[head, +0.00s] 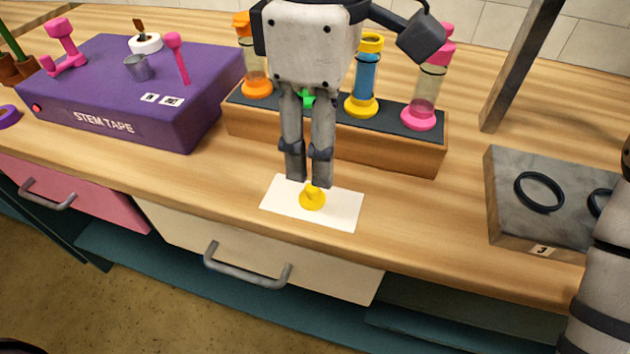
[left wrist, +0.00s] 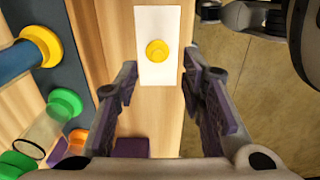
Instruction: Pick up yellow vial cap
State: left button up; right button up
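The yellow vial cap (head: 312,197) sits on a white card (head: 344,211) on the wooden counter. In the left wrist view the cap (left wrist: 157,50) lies ahead of the fingertips, roughly in line with the gap between them. My left gripper (head: 308,184) points down over the card, close to the cap in the head view. In the left wrist view the left gripper's fingers (left wrist: 160,82) stand apart with nothing between them. I cannot tell the exact height of the fingertips above the cap. My right gripper is not clearly seen.
A wooden rack (head: 395,150) with several colored vials stands just behind my left gripper. A purple stem tape box (head: 120,85) is at left. A grey block (head: 500,170) with black rings is at right. The counter's front edge is close to the card.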

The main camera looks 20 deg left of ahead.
aim_at(313, 187)
pick_arm(q)
jog(key=f, duration=0.5)
jog(key=shift+a+f, duration=0.35)
jog(key=shift+a, duration=0.05)
jog(key=shift+w+f, duration=0.15)
jog(key=shift+f, duration=0.3)
jog(key=c, duration=0.8)
